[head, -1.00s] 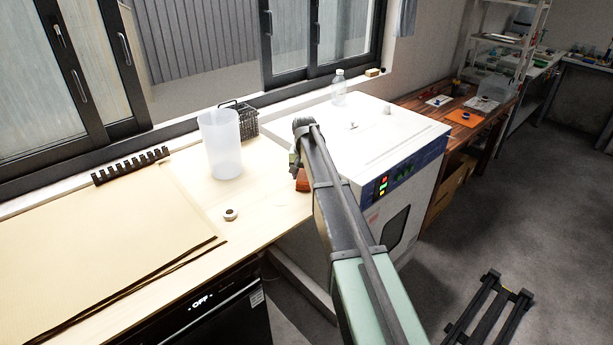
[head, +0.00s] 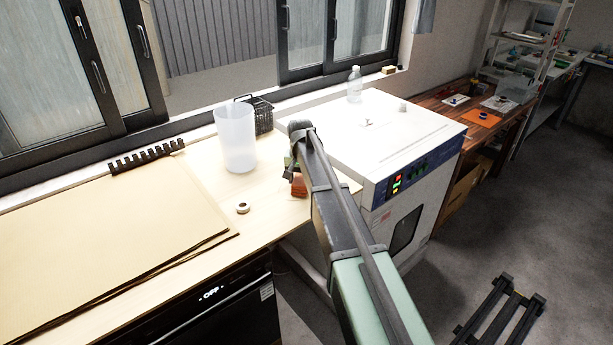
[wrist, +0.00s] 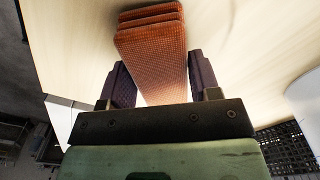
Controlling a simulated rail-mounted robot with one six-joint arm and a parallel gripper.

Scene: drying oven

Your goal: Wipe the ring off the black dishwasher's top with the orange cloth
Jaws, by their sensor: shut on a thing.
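The orange cloth (wrist: 152,55), folded in layers, is held between the fingers of my gripper (wrist: 160,82) in the wrist view. In the head view the cloth (head: 299,186) shows beside my gripper (head: 294,168), over the right end of the pale wood counter; I cannot tell whether it touches the surface. The black dishwasher (head: 225,312), its display reading OFF, stands under the counter at the bottom. A small round white thing with a dark centre (head: 242,208) lies on the counter left of the cloth. I cannot make out a ring mark on the top.
A translucent pitcher (head: 236,140) and a dark wire basket (head: 262,115) stand behind the cloth. Large tan sheets (head: 90,235) cover the counter's left, with a black notched rack (head: 146,156) behind. A white oven (head: 350,135) stands right. Bare counter lies around the white round thing.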

